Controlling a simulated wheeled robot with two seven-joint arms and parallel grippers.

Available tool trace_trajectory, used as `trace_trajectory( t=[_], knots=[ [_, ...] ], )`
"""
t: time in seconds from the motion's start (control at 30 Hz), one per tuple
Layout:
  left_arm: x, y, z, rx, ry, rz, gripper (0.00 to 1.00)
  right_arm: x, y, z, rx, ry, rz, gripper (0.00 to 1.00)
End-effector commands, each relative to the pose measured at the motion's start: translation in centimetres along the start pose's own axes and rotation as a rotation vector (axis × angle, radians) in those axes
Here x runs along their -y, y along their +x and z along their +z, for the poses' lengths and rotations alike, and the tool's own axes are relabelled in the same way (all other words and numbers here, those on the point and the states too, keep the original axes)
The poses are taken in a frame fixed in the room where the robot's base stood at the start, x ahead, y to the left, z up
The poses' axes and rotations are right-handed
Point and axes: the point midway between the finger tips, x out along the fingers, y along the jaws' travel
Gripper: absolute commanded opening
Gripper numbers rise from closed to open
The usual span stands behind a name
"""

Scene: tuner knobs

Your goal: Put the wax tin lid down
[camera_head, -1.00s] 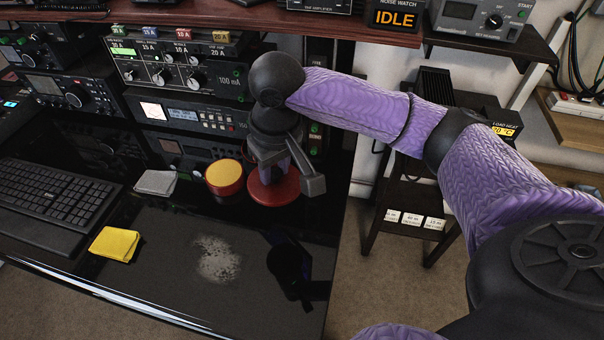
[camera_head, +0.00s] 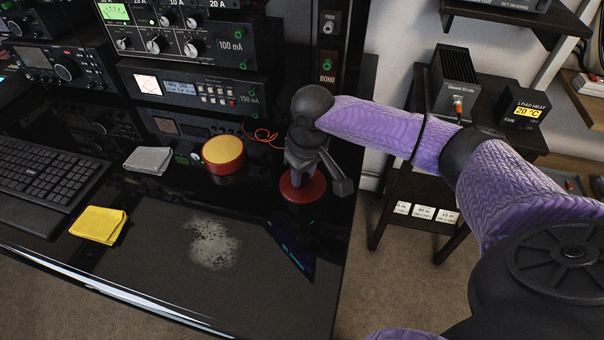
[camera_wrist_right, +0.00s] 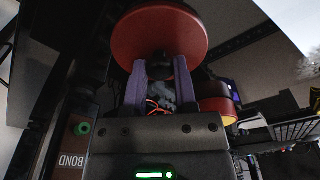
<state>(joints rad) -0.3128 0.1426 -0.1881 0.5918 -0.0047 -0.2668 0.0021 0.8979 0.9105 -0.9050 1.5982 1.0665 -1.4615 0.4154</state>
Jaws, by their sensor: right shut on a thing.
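The wax tin lid is a dark red disc (camera_head: 303,188) near the right end of the black desk. My right gripper (camera_head: 300,177) points down and is shut on the lid's middle. In the right wrist view the lid (camera_wrist_right: 158,35) spans the fingertips of the gripper (camera_wrist_right: 165,68). I cannot tell whether the lid touches the desk. The open wax tin (camera_head: 223,156), red with yellow wax, stands left of the lid, apart from it; it shows partly in the right wrist view (camera_wrist_right: 222,104). My left gripper is not in view.
A grey cloth (camera_head: 149,159) and a yellow cloth (camera_head: 98,224) lie left of the tin. A pale powdery patch (camera_head: 214,244) marks the mat in front. Radio units (camera_head: 190,92) stand behind, with an orange wire (camera_head: 262,136). The desk's right edge is close to the lid.

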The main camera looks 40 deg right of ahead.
Motion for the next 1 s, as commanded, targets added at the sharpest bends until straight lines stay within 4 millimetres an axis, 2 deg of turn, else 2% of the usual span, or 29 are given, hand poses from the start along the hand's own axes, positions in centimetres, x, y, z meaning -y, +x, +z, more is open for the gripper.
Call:
trace_trajectory(
  t=[0.2, 0.23, 0.37, 0.4, 0.7, 0.77, 1.0],
  knots=[
    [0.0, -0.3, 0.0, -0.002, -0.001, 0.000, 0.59, 0.0, 0.0, 0.0, 0.000, 0.000, -0.001, 0.00],
    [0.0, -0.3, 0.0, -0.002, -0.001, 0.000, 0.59, 0.0, 0.0, 0.0, 0.000, 0.000, -0.001, 0.39],
    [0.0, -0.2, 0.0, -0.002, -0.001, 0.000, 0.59, 0.0, 0.0, 0.0, -0.001, 0.000, -0.001, 0.67],
    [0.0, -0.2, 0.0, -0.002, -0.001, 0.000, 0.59, 0.0, 0.0, 0.0, -0.001, 0.000, -0.001, 0.70],
    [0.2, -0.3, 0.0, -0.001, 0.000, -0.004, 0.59, 0.0, -0.5, -0.1, -0.002, 0.000, 0.000, 0.70],
    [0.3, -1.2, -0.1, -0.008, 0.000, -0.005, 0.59, 0.0, -1.9, -0.1, -0.004, 0.000, 0.000, 0.70],
    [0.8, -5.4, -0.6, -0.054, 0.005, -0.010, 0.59, 0.0, -9.1, -0.2, -0.007, 0.000, 0.000, 0.70]
  ],
)
